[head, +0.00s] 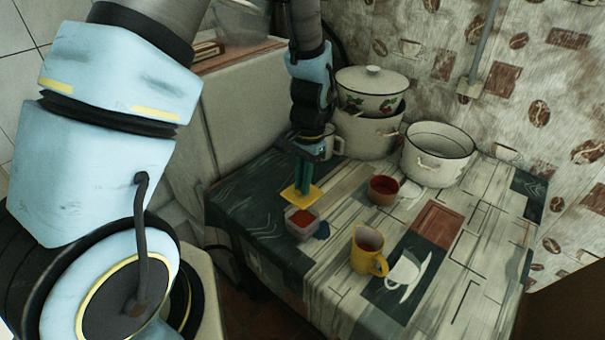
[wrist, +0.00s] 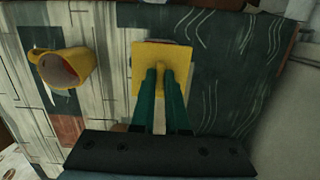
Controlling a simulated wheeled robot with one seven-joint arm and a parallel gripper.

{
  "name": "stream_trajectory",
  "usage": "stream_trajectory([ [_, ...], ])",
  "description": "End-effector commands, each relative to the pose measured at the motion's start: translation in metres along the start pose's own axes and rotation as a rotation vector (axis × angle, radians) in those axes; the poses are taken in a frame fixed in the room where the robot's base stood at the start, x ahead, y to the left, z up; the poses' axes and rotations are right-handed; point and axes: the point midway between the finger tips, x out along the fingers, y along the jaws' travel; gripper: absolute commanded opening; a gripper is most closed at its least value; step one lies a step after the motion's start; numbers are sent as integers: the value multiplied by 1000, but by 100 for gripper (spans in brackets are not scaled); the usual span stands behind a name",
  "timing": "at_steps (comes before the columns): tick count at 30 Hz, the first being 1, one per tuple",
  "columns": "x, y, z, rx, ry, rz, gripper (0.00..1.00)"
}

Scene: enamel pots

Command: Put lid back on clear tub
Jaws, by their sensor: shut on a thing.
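My gripper (head: 303,187) is shut on a flat, square yellow lid (head: 290,195). The lid is roughly level, held at the fingertips. In the wrist view, the lid (wrist: 146,62) is at the tips of the green fingers (wrist: 165,70). The clear tub (head: 303,232) has red contents and stands upright near the left front edge of the table. In the head view it shows just below the lid, apart from it, with its top uncovered. The exact gap between lid and tub is unclear.
A yellow mug (head: 368,252) stands right of the tub and shows in the wrist view (wrist: 62,70). A reddish-brown cup (head: 382,194) is farther back. Stacked pots (head: 368,137) and a wide white pot (head: 437,158) stand at the back. The patterned table's (head: 450,285) right front is clear.

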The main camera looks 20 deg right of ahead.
Motion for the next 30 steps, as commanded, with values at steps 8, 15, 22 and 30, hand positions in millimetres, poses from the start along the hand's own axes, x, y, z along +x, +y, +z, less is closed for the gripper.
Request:
stream_trajectory([
  [8, 14, 0, -2, -1, 0, 0, 0],
  [15, 36, 0, -4, -1, 0, 0, 0],
  [22, 56, 0, -7, -1, -1, 0, 0],
  [30, 64, 0, -8, -1, 1, 0, 0],
])
